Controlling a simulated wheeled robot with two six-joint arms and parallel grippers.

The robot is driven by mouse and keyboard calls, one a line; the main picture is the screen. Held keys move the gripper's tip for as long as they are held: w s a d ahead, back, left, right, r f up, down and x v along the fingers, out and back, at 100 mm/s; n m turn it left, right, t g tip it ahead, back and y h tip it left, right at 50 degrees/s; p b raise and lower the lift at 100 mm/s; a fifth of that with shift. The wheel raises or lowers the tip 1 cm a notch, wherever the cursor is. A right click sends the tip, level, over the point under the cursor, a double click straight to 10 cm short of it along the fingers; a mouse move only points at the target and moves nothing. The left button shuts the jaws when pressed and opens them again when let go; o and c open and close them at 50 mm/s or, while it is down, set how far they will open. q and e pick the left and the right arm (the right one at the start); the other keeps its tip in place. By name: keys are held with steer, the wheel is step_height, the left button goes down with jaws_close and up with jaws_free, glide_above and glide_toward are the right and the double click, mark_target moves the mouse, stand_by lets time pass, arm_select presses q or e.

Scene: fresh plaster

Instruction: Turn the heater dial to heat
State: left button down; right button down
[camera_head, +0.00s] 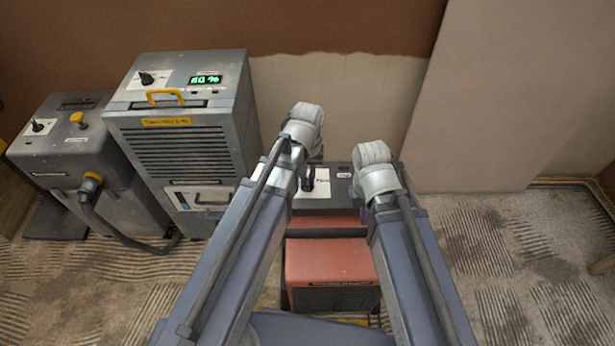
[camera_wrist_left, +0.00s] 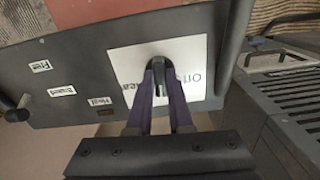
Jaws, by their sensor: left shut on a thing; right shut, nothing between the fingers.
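The heater is a red box (camera_head: 330,262) with a dark top panel (camera_wrist_left: 105,60), standing on the floor between my arms. Its dial (camera_wrist_left: 158,66) is a small dark knob on a white plate (camera_wrist_left: 190,56) with partly covered lettering. My left gripper (camera_wrist_left: 160,82) is shut on the dial, one purple finger on each side. In the head view my left gripper (camera_head: 308,178) reaches down to the plate, and the knob is mostly hidden there. The dial's pointing direction is hard to tell. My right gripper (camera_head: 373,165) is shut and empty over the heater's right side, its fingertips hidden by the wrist.
A grey machine (camera_head: 180,140) with a yellow handle and green display stands left of the heater. A smaller grey unit with a hose (camera_head: 75,165) is further left. A wall rises just behind the heater. Ridged floor (camera_head: 510,250) is open at the right.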

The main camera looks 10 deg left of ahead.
mark_target(307, 179)
arm_select(q)
steer(key=m, duration=0.5)
steer(key=shift+m, duration=0.3)
steer(key=m, duration=0.5)
steer(key=shift+m, duration=0.4)
steer(key=c, duration=0.8)
jaws_free()
steer(key=shift+r, duration=0.15)
step_height(307, 179, up, 8)
steer(key=p, duration=0.8)
steer(key=shift+f, duration=0.2)
